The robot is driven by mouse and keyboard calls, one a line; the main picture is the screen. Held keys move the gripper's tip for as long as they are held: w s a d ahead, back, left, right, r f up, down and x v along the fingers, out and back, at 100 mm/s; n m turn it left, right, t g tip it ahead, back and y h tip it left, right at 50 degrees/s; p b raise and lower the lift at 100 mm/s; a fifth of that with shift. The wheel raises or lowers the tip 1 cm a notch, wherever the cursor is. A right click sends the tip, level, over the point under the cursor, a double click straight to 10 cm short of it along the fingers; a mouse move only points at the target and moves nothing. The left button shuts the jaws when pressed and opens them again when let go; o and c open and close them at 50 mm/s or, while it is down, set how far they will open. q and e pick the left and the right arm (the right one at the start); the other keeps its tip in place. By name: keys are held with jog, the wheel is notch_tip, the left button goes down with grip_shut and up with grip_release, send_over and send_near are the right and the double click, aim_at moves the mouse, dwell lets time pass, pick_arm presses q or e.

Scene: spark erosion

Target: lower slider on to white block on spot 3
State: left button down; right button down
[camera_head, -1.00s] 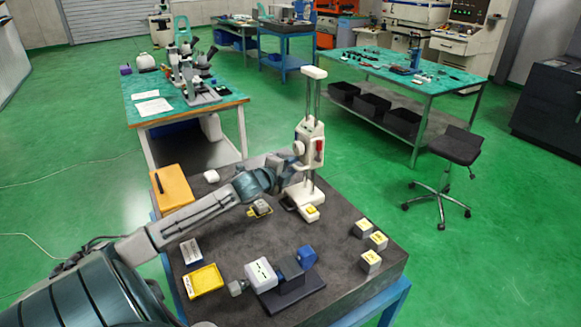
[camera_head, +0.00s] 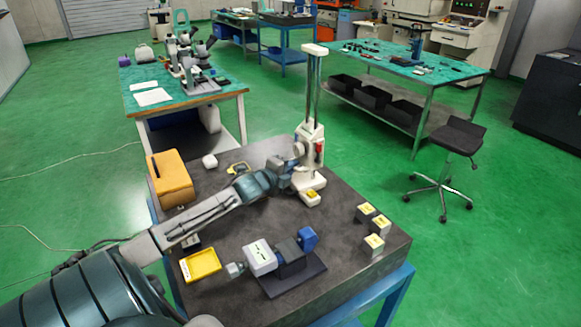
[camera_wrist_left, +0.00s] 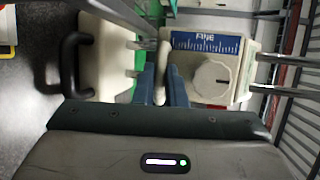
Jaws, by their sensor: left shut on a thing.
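A white height gauge stands at the back of the dark plate, with its slider (camera_head: 311,138) on two upright rods. My left gripper (camera_head: 292,168) is at the slider's left side. In the left wrist view its blue fingers (camera_wrist_left: 163,88) are shut on a slim white grip (camera_wrist_left: 161,72) beside the slider's dial (camera_wrist_left: 212,80). A white block with a yellow top (camera_head: 311,198) sits at the front of the gauge's base. The slider is low on the rods; its gap to the block is unclear. Spot numbers are unreadable. My right gripper is not in view.
Several yellow-topped white blocks (camera_head: 374,245) stand at the plate's right edge. A blue-and-white device (camera_head: 262,257) and a yellow tray (camera_head: 200,264) lie in front of my arm. An orange box (camera_head: 172,182) stands at the left. The plate's right middle is clear.

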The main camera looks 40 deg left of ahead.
pick_arm(q)
jog(key=shift+s+f, duration=0.1)
jog(key=shift+f, duration=0.2)
jog(key=c, duration=1.5)
grip_release()
jog(key=shift+r, duration=0.1)
jog(key=p+v, duration=0.3)
jog(key=v, duration=0.7)
jog(key=shift+s, duration=0.3)
